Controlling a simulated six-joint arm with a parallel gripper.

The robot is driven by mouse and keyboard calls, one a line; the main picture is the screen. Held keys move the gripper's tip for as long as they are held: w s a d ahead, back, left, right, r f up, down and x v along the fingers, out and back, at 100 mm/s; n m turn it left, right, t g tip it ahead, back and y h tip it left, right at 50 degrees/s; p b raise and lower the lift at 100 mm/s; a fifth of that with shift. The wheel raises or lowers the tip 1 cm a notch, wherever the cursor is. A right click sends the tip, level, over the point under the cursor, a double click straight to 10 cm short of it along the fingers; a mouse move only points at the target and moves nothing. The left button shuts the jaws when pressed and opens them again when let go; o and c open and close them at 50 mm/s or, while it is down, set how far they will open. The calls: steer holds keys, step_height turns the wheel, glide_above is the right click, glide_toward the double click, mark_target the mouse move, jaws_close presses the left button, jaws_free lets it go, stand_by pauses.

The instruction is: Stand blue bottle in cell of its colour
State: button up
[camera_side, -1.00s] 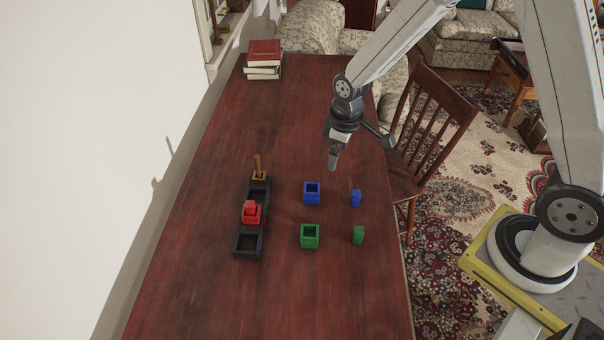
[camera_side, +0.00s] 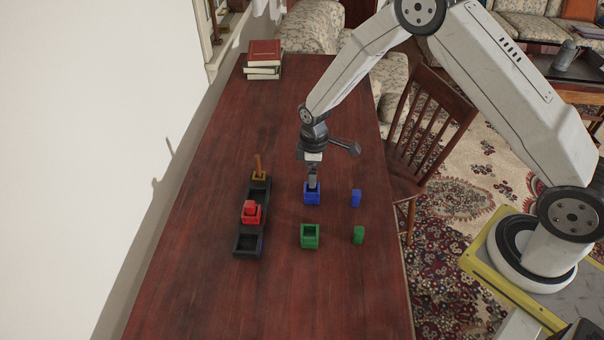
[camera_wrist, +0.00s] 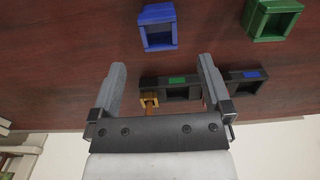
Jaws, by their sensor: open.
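No plain bottle shape shows. A blue open-topped square vessel (camera_side: 312,199) stands on the table; it also shows in the wrist view (camera_wrist: 159,38). A smaller upright blue block (camera_side: 356,198) stands to its right. My gripper (camera_side: 313,184) points down over the blue vessel, overlapping its far part; whether it touches cannot be told. Its fingers (camera_wrist: 162,64) are apart with nothing between them. A black rack (camera_side: 237,251) stands left. Its near cell has a blue tag (camera_wrist: 252,74) and is empty; its far cell has a green tag (camera_wrist: 177,79). A red piece (camera_side: 251,213) sits in the middle cell.
A green open-topped vessel (camera_side: 310,237) and a small green block (camera_side: 359,235) stand nearer the camera. An orange piece with an upright stick (camera_side: 258,168) stands beyond the rack. Books (camera_side: 263,60) lie at the far end. The near table is clear.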

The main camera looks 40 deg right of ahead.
mark_target(312, 193)
steer(key=shift+f, duration=1.05)
steer(key=shift+w+f, duration=0.1)
steer(key=shift+f, duration=2.55)
jaws_close()
steer(key=shift+r, duration=0.15)
